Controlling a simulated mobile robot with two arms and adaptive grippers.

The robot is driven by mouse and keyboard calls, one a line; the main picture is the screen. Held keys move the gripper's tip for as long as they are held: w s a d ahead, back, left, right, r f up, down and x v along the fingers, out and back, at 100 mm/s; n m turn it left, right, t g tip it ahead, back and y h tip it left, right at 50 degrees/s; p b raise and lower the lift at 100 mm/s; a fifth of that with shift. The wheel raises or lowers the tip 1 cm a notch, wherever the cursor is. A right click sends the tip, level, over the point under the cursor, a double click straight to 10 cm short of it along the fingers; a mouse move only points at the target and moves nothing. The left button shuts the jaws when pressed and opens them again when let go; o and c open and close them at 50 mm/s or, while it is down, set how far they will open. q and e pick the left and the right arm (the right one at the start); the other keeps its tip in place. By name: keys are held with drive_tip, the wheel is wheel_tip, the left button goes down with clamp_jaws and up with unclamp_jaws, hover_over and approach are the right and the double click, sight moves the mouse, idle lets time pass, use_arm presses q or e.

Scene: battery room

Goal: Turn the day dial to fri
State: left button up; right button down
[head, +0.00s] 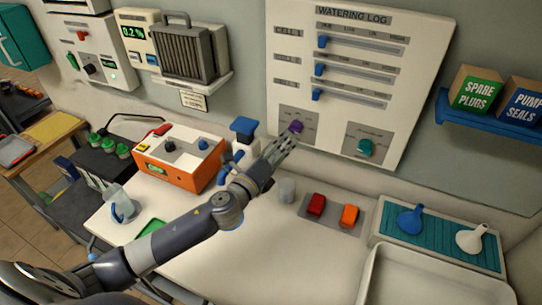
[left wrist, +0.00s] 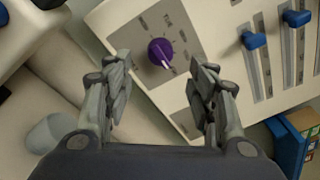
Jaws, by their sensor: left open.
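The purple dial (head: 295,126) sits on a grey plate low on the left of the white watering log panel (head: 420,62). In the left wrist view the purple dial (left wrist: 160,52) has a white pointer mark aimed to the lower right, with small labels around it; I cannot read them surely. My left gripper (head: 281,146) is just in front of the dial, fingers pointing at it. In the left wrist view its open fingers (left wrist: 162,78) are on either side of the dial, apart from it and empty. My right gripper is not in view.
A teal dial (head: 364,147) is to the right, and blue sliders (head: 320,70) are above. Below on the counter stand a grey cup (head: 287,190), red (head: 317,204) and orange (head: 349,215) blocks, and an orange box (head: 165,173) at left.

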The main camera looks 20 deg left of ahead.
use_arm(q)
drive_tip(key=shift+s+a, duration=0.2)
drive_tip(key=shift+s, duration=1)
drive_tip(key=shift+s+a, duration=0.15)
drive_tip(key=shift+s, duration=1.05)
drive_tip(key=shift+f, duration=0.1)
